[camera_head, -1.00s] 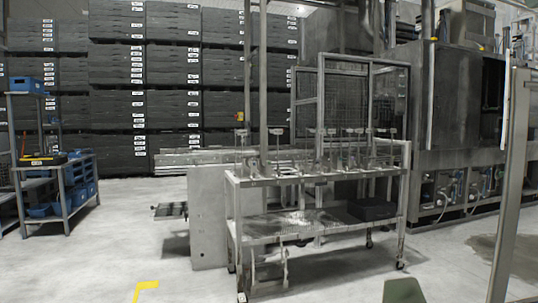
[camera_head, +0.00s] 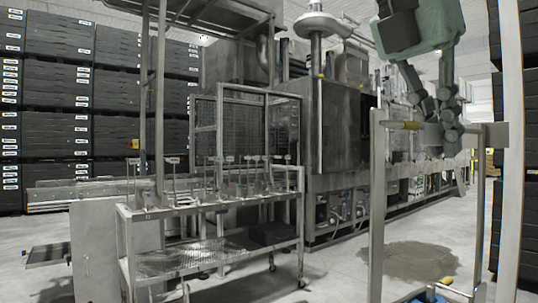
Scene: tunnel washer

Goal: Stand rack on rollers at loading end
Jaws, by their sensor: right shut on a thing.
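My right gripper (camera_head: 447,132) comes down from the top right, its dark green fingers at the top bar of a tall steel frame (camera_head: 377,205). It is shut there, seemingly on that bar; the exact contact is hard to see. The frame stands upright at the right; I cannot tell whether it is the rack. The tunnel washer (camera_head: 340,130) is a long steel machine running back to the right. A low, long metal bed (camera_head: 60,192) lies at the left, partly hidden by the trolley; its rollers cannot be made out. My left gripper is out of view.
A steel trolley (camera_head: 185,262) with upright fittings stands in front of the washer. Black stacked crates (camera_head: 45,95) line the left back. A blue object with yellow parts (camera_head: 428,297) is at the bottom right. Floor between trolley and frame is clear, with a dark patch (camera_head: 410,262).

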